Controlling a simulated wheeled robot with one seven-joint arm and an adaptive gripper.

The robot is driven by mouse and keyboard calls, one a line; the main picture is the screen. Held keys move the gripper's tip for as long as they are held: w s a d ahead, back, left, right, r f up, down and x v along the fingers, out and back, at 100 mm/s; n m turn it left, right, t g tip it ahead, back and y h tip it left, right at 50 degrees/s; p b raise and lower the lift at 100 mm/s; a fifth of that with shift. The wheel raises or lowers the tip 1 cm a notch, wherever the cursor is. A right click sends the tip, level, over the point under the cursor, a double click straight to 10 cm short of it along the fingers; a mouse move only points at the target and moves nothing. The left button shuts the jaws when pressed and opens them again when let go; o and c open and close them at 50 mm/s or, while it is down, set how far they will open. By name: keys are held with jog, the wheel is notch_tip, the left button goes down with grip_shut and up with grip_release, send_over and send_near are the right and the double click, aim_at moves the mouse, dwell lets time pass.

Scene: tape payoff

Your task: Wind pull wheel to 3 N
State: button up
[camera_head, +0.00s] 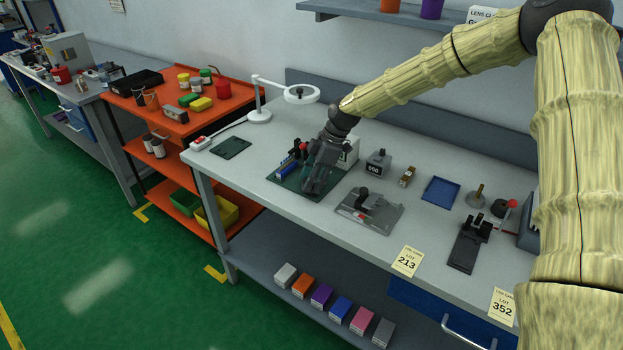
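My gripper (314,188) is dark grey and hangs fingers down over the green mat (287,184) on the grey bench. It hides part of what stands on the mat. A small device with blue, black and red parts (291,160) shows just left of it. A light grey box (349,152) stands behind it. To its right, apart from it, a grey plate fixture (369,211) carries a dark raised part. I cannot tell which part is the pull wheel, and no force reading is legible. The fingers are too small and dark to tell open from shut.
A ring-lamp magnifier (301,94) stands behind. A block marked 600 (378,163), a blue tray (440,191) and a black device with a red knob (475,235) lie to the right. An orange shelf cart (185,120) adjoins the left end.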

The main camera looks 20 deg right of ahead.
jog(key=shift+m, duration=0.4)
jog(key=m+t, duration=0.1)
jog(key=m, duration=0.1)
jog(key=m+h, duration=0.1)
jog(key=m, duration=0.1)
jog(key=shift+s+m+t, duration=0.1)
jog(key=shift+m+t, duration=0.2)
jog(key=shift+t, duration=0.1)
jog(key=shift+a+r+m+t+h, duration=0.1)
jog(key=shift+m+t+h, duration=0.25)
jog(key=shift+m, duration=0.9)
jog(key=shift+a+m+t+h, duration=0.1)
jog(key=shift+m+t+h, duration=0.25)
jog(key=shift+m, duration=0.9)
jog(key=o, duration=1)
jog(key=shift+s, duration=0.1)
jog(key=v, duration=1.2)
